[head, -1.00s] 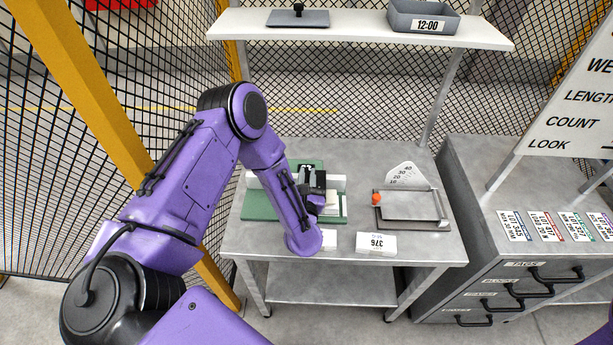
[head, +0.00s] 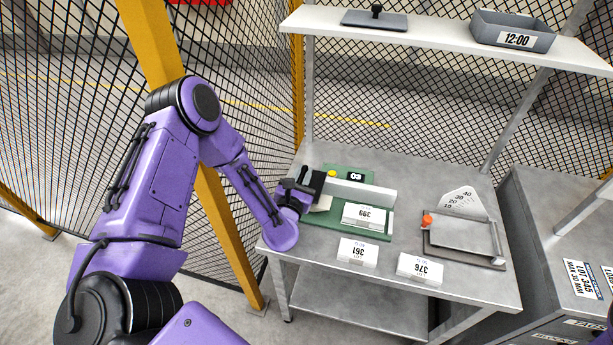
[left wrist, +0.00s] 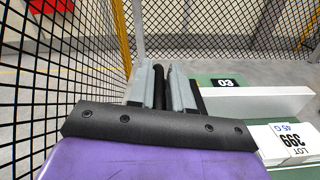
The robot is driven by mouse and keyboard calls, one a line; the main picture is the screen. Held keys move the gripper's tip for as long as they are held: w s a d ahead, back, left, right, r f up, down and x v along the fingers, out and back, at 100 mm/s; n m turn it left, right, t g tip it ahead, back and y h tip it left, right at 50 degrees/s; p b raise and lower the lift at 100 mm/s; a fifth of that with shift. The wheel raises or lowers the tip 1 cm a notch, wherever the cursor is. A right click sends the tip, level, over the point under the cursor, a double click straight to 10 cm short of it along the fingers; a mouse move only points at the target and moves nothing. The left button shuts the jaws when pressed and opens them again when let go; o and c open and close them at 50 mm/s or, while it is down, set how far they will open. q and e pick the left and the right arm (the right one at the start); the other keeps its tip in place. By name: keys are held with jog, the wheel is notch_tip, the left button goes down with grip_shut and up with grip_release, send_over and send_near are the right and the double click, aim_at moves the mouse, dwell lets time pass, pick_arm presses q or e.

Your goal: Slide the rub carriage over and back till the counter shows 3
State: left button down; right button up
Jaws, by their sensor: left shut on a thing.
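The rub tester has a green base (head: 383,236) with a pale rail (head: 358,191) along it. Its small black counter (head: 355,176) reads 03; the counter also shows as 03 in the left wrist view (left wrist: 226,82). My left gripper (head: 312,187) is at the left end of the base. In the left wrist view its two grey fingers (left wrist: 160,88) are shut around a dark upright handle (left wrist: 159,84), which looks like the carriage's. The carriage body is mostly hidden by the gripper. A white block marked 399 (head: 368,216) lies on the base, right of the gripper.
White blocks marked 361 (head: 358,252) and 376 (head: 420,268) lie near the bench's front edge. A tray-like frame with an orange knob (head: 427,220) and a dial stands at right. A shelf (head: 430,38) runs above. Mesh fence and a yellow post (head: 215,200) are close at left.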

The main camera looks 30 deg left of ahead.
pick_arm(q)
jog(key=shift+a, duration=0.25)
jog(key=c, duration=1.2)
grip_release()
jog(key=shift+o, duration=0.4)
jog(key=shift+s+a, duration=0.15)
jog(key=shift+a, duration=0.1)
jog(key=shift+d, duration=0.2)
